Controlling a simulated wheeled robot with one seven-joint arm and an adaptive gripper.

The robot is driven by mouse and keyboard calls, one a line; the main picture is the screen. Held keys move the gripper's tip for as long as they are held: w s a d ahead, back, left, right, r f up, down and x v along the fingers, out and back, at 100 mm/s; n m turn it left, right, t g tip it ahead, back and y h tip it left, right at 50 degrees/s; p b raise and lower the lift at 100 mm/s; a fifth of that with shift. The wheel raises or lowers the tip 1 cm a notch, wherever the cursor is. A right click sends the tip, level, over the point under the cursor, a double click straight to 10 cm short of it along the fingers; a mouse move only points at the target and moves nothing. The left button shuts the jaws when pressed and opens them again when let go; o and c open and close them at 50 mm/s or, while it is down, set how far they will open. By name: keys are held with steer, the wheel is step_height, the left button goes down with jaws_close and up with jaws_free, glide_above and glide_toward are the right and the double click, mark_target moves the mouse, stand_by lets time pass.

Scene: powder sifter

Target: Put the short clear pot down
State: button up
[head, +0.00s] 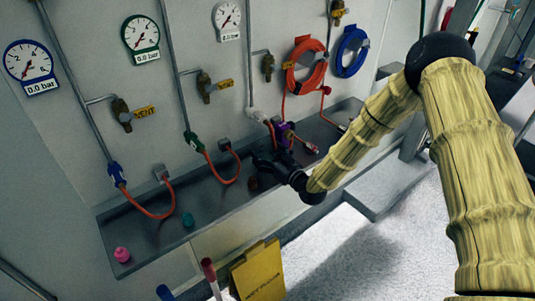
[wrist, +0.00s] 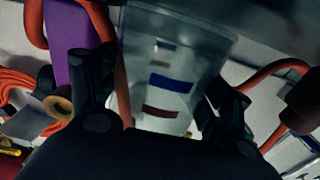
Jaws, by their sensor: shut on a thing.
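The short clear pot (wrist: 165,55) fills the middle of the wrist view, see-through, with blue and red bands on or behind its wall. My gripper (wrist: 163,108) has one black finger on each side of it and is shut on it. In the head view my gripper (head: 268,165) is low over the grey wall shelf (head: 222,196), near its middle. The pot cannot be made out there. Whether its base touches the shelf cannot be told.
A pink stopper (head: 122,255) and a teal stopper (head: 188,220) stand on the shelf's left part. A dark red piece (head: 252,183) is beside my gripper. Orange hoses (head: 225,180) loop close by, and a purple item (wrist: 70,48) is left of the pot. A yellow sign (head: 258,272) stands below.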

steer(key=shift+f, duration=0.15)
steer(key=o, duration=0.7)
steer(key=shift+o, duration=0.8)
steer(key=shift+r, duration=0.25)
steer(key=b+v, duration=0.4)
steer(key=v, duration=0.8)
steer(key=shift+b, duration=0.3)
steer(key=shift+s+f, duration=0.1)
steer(key=shift+f, duration=0.1)
